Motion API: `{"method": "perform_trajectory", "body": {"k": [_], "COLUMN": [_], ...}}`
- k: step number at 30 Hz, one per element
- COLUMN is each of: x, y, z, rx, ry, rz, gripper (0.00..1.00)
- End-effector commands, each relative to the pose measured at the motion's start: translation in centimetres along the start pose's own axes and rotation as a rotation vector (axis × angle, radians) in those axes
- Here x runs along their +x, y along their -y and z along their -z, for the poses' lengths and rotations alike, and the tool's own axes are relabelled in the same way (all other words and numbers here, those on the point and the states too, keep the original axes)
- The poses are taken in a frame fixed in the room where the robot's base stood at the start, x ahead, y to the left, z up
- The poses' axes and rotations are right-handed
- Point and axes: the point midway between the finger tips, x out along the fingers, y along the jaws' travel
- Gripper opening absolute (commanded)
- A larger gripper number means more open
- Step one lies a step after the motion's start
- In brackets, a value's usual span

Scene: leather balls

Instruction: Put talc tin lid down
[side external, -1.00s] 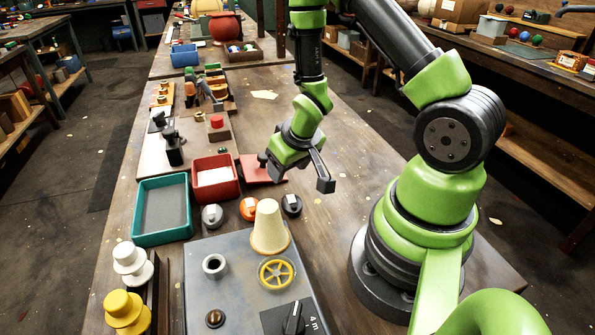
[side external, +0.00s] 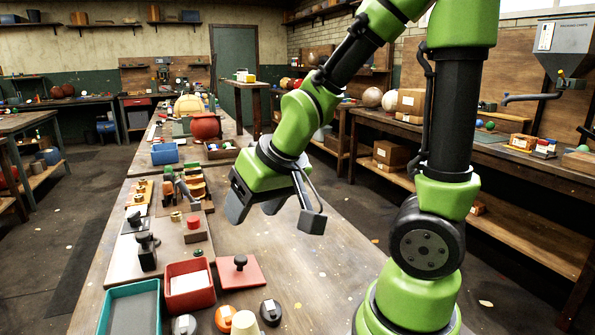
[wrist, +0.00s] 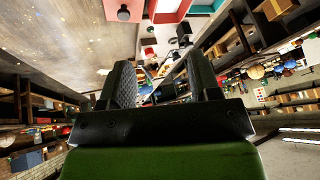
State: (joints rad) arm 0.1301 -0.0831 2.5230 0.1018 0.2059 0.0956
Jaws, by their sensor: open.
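The talc tin lid (side external: 226,274) is a flat red square plate with a black knob. It lies flat on the bench, knob up, just right of the red tin (side external: 190,301), which is uncovered with white stuff inside. In the wrist view the lid (wrist: 136,10) shows at the top edge. My gripper (side external: 274,214) is open and empty, raised well above the lid and apart from it. Its two fingers also show wide apart in the wrist view (wrist: 164,86).
A teal tray (side external: 131,314) stands left of the tin. Round-knobbed pieces in grey, orange and black (side external: 270,311) lie in front of the lid. A board with a black tool (side external: 147,252) is behind the tin. The bench right of the lid is clear.

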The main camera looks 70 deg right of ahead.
Motion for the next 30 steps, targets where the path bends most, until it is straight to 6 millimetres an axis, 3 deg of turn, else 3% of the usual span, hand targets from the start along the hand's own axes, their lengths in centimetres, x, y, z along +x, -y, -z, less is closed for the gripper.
{"method": "perform_trajectory", "body": {"k": [1,6,12,30], "x": [-2.1,-7.8,-11.4,-12.1], "y": [0.8,2.4,3.0,3.0], "z": [0.0,-2.1,-4.6,-5.3], "rx": [-0.004,-0.004,-0.010,-0.009], "ry": [-0.024,-0.033,-0.026,-0.019], "rz": [0.035,0.135,0.213,0.229], "gripper": [0.57,0.57,0.57,0.57]}}
